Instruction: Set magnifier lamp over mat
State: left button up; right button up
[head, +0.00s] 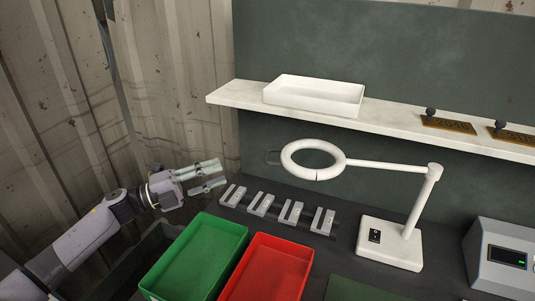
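The white magnifier lamp (389,260) stands on the dark bench, its post upright and its arm reaching left. Its ring head (340,163) hangs above the bench behind the red bin, with a small dark loop handle on its far left side. A dark green mat (358,291) shows only in part at the bottom edge, in front of the lamp base. The ring is to the left of and behind the visible part of the mat. My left gripper (223,173) is open and empty, left of the ring and apart from it. My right gripper is not in view.
A green bin (196,257) and a red bin (268,268) stand at the front. Several grey metal blocks (262,205) sit in a row behind them. A shelf (228,96) with a white tray (314,95) runs above. A grey device (503,258) stands right of the lamp.

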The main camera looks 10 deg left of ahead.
aim_at(267, 155)
pick_arm(q)
jog(key=p+x, duration=0.4)
jog(key=x, duration=1)
jog(key=shift+c, duration=0.2)
grip_shut()
